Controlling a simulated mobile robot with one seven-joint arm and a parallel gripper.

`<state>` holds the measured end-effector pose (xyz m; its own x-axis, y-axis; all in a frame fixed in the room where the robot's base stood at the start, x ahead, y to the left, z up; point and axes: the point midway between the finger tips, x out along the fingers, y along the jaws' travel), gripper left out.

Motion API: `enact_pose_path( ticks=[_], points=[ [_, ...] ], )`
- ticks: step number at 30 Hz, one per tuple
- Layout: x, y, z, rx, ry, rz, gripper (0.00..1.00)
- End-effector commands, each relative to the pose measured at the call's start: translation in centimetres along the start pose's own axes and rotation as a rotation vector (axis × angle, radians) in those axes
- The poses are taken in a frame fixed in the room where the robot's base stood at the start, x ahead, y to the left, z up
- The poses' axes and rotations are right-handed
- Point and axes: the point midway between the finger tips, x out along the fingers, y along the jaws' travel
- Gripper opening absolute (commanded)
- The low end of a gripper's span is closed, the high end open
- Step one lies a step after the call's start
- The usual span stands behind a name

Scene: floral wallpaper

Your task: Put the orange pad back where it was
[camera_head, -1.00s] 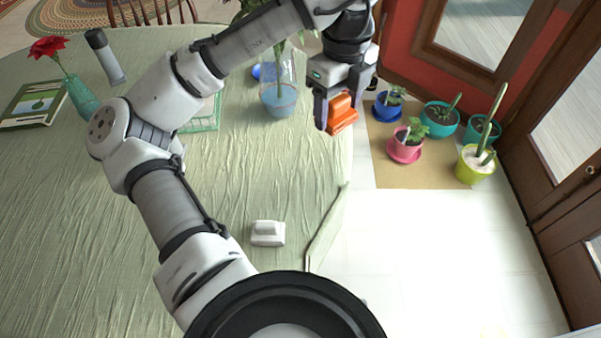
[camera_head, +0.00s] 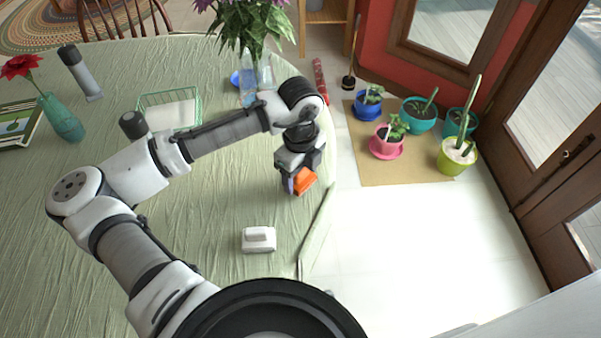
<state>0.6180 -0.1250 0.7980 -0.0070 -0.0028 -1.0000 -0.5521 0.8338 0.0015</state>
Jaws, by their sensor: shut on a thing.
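The orange pad (camera_head: 305,180) is held in my gripper (camera_head: 297,186), which is shut on it. The gripper hangs over the right part of the round table (camera_head: 200,215) with its green cloth, near the right edge. Part of the pad is hidden by the gripper. I cannot tell whether the pad touches the cloth. A white pad-like block (camera_head: 259,239) with a raised top lies on the cloth, below and left of the gripper, apart from it.
Potted plants sit on a mat (camera_head: 400,174) on the floor. Cloth around the white block is clear.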

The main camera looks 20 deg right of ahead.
Motion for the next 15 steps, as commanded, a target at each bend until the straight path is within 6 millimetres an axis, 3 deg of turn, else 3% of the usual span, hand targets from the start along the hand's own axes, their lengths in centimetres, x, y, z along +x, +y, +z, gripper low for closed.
enact_pose_path(
  ticks=[12,13,15],
  points=[
    [0.98,0.00,0.00,0.000,0.000,0.000,0.45],
    [1.00,0.00,0.01,0.000,0.000,0.000,0.64],
    [0.93,0.00,0.02,0.000,0.000,0.000,0.73]
  ],
)
